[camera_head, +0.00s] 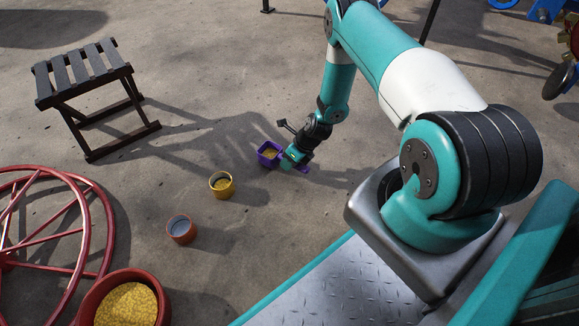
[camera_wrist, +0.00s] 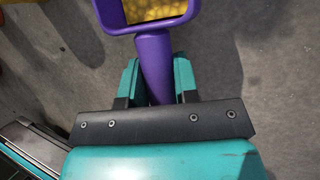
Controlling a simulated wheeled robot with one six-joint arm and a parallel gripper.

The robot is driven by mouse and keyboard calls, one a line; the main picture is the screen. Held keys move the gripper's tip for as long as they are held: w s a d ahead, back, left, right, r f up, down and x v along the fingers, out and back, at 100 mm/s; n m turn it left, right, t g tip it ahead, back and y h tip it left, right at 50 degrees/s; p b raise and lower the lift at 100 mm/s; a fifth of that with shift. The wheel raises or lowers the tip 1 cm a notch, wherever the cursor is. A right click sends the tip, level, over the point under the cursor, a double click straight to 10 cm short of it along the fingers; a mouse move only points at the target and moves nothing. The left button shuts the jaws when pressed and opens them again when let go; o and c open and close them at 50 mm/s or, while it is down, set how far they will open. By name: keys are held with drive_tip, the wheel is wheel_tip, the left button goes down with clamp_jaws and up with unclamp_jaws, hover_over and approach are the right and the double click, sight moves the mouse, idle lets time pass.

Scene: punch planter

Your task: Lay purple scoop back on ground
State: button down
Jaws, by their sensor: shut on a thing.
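The purple scoop (camera_head: 268,148) is at the end of my arm in the head view, with yellow grains in its bowl. In the wrist view the scoop's handle (camera_wrist: 155,62) runs down between the two teal fingers of my gripper (camera_wrist: 157,80). My gripper, also in the head view (camera_head: 294,160), is shut on this handle. The scoop is low over the concrete ground (camera_head: 190,270); I cannot tell whether it touches. In the wrist view the bowl is cut off by the top edge.
A yellow pot (camera_head: 221,193) with yellow contents and a small red-orange pot (camera_head: 181,238) stand left of the scoop. A large red pot (camera_head: 162,308) of yellow grains is at the bottom left. A red wheel frame (camera_head: 88,235) and a dark slatted stool (camera_head: 84,75) stand farther left.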

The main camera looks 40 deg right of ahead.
drive_tip(key=shift+f, duration=0.5)
drive_tip(key=shift+f, duration=0.2)
drive_tip(key=c, duration=0.9)
unclamp_jaws()
drive_tip(key=shift+o, duration=0.2)
